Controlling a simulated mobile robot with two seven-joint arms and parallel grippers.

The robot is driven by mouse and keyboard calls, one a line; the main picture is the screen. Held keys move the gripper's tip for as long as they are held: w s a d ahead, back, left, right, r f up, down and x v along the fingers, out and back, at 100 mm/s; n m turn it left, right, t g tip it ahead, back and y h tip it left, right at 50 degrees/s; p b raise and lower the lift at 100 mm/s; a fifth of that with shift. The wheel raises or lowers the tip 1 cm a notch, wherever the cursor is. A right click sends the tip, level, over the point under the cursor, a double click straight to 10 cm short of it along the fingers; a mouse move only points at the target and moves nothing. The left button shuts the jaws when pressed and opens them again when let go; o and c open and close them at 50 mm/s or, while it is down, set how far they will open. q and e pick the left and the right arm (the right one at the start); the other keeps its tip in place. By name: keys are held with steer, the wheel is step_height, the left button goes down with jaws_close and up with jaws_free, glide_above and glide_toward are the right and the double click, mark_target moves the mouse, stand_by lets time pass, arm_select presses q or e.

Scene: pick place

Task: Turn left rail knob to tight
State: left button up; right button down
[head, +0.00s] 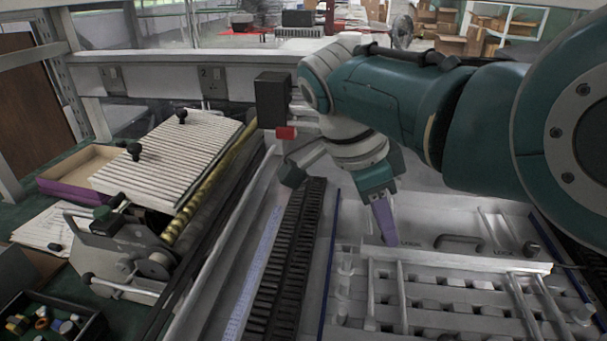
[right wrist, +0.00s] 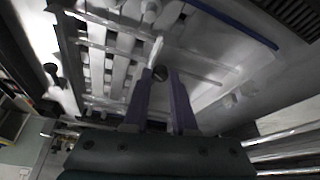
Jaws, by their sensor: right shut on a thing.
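A thin pale rail (head: 402,288) runs from near the fingertip towards the front. How tight the knob is cannot be seen. My left gripper is not in view.
A dark handle (head: 459,241) stands on the fixture right of the gripper. A black slotted strip (head: 290,255) runs along its left. A ribbed board (head: 168,160) with black knobs and a grey device (head: 120,255) lie on the left. A dark box (head: 272,98) stands behind.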

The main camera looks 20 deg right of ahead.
stand_by(0.4)
steer(key=shift+d, duration=0.1)
steer(key=c, duration=0.7)
jaws_free()
steer(key=shift+r, duration=0.3)
steer(key=v, duration=0.9)
steer(key=shift+a+p, duration=0.25)
steer(key=shift+p, duration=0.05)
steer(key=shift+r, duration=0.15)
